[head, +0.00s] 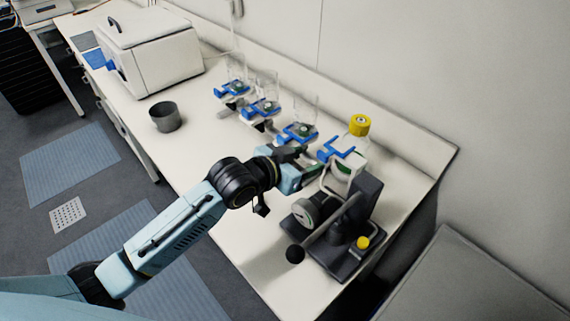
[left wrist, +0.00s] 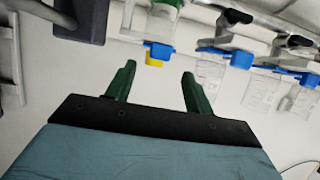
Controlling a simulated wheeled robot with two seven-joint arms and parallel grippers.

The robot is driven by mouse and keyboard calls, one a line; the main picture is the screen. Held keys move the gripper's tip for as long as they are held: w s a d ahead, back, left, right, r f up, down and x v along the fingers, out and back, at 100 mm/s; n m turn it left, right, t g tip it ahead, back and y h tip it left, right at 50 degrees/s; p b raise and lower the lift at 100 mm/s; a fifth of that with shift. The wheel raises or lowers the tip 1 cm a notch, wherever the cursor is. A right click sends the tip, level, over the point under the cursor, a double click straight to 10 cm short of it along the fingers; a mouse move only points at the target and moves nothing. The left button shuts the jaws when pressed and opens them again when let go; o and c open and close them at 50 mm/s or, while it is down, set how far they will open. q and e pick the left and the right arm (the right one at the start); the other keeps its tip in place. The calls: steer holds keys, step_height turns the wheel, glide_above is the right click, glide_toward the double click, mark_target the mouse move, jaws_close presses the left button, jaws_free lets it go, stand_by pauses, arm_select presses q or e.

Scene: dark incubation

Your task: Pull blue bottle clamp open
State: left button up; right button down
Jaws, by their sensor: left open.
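The bottle (head: 352,160) is clear with a yellow cap (head: 359,125) and stands near the wall behind the dark device. A blue clamp (head: 338,150) sits around its upper part; in the left wrist view the blue clamp (left wrist: 158,51) shows beside the yellow cap (left wrist: 154,62), upside down. My left gripper (head: 314,170) is just left of this bottle and clamp. In the left wrist view my left gripper (left wrist: 158,75) is open and empty, its green fingers spread with the clamp beyond them, apart from it. My right gripper is not in view.
Several clear vessels in blue clamps (head: 265,106) line the wall to the left. A dark device (head: 345,225) with a round dial stands at the right front. A grey cup (head: 165,116) and a white box (head: 150,50) stand on the white bench (head: 205,145), whose front left is mostly clear.

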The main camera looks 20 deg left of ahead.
arm_select(q)
steer(key=v, duration=0.6)
steer(key=shift+s+a, duration=0.15)
steer(key=shift+s, duration=0.1)
